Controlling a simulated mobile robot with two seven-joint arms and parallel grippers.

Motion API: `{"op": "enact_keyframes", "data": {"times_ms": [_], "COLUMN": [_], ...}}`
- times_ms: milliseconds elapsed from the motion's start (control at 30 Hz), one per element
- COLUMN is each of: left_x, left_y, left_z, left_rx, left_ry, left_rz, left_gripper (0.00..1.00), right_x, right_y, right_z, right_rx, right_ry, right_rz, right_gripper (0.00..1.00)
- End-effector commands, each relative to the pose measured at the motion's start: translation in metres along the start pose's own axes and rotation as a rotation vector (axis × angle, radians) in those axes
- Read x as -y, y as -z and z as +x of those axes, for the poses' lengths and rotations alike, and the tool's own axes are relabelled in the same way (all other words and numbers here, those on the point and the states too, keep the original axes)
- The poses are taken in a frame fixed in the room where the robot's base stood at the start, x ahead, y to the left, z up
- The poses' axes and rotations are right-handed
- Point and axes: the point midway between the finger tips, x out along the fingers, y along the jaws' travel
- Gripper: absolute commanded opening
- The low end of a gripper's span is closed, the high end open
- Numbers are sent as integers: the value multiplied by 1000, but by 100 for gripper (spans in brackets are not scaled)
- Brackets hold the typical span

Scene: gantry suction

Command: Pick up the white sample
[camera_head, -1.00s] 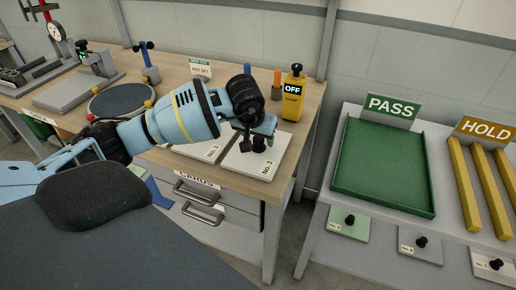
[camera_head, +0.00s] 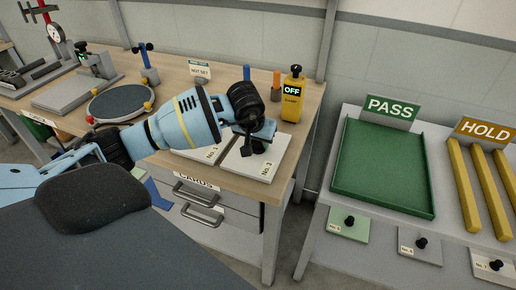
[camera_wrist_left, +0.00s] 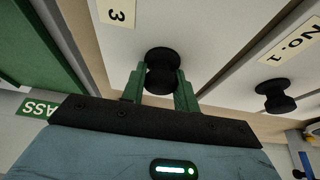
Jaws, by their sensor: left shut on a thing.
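A white plate marked No. 3 (camera_head: 241,167) lies on the wooden bench near its front right corner. It has a black knob (camera_wrist_left: 162,66) on top. My left gripper (camera_head: 259,143) is over this plate, with its green fingers on both sides of the knob, shut on it. The wrist view shows the fingers (camera_wrist_left: 159,88) around the knob. The plate looks flat on the bench; I cannot tell any lift. Another white plate, No. 1 (camera_wrist_left: 248,70), with its own knob lies beside it, partly hidden by my arm in the head view. My right gripper is not in view.
A yellow lamp unit (camera_head: 293,97) reading OFF stands behind the plate. The right table holds a green PASS tray (camera_head: 384,205), yellow HOLD rails (camera_head: 484,185) and several knobbed plates along its front. A floor gap separates bench and table.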

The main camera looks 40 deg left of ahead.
Motion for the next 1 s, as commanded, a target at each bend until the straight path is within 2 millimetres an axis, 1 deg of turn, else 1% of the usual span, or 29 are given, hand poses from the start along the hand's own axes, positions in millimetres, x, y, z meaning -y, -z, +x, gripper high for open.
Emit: {"op": "enact_keyframes", "data": {"times_ms": [133,233,500,600,700,833,1000], "left_x": [0,0,0,0,0,0,-2], "left_y": [3,7,27,32,36,39,37], "left_z": [-4,-14,-60,-75,-85,-92,-94], "left_rx": [-4,-5,-7,-6,-5,-2,-2], "left_ry": [0,-1,-2,-2,-1,0,-2], "left_rz": [0,-1,-1,0,-1,-1,4], "left_gripper": [0,0,0,0,0,0,0], "right_x": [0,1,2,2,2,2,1], "right_y": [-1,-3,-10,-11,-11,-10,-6], "right_z": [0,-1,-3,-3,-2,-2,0], "right_rx": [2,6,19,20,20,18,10], "right_ry": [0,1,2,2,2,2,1], "right_rz": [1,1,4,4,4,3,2], "right_gripper": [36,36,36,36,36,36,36]}}
